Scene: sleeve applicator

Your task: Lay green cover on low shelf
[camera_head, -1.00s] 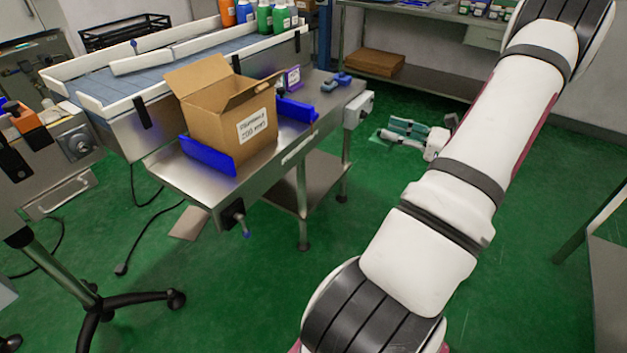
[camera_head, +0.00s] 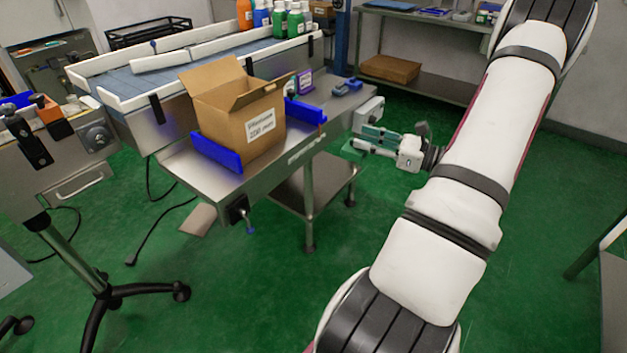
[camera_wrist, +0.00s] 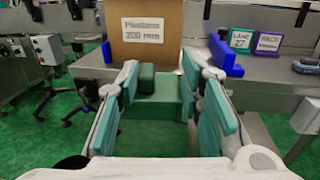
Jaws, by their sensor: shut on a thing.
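My gripper (camera_head: 372,139) has teal finger pads and is level, right of the steel table's near right end in the head view. It is shut on the green cover, which shows in the wrist view (camera_wrist: 158,100) as a dark green block with a raised part between the pads. In the head view the cover is small and mostly hidden by the fingers. The low shelf (camera_head: 318,187) is the grey plate under the steel table, left of and below my gripper. Its visible top looks bare.
On the steel table (camera_head: 305,152) stand an open cardboard box (camera_head: 235,118), blue guides (camera_head: 216,153) and a purple sign (camera_head: 305,80). A table leg (camera_head: 309,210) stands at the shelf's near corner. A grey box (camera_head: 368,114) juts from the table's right end.

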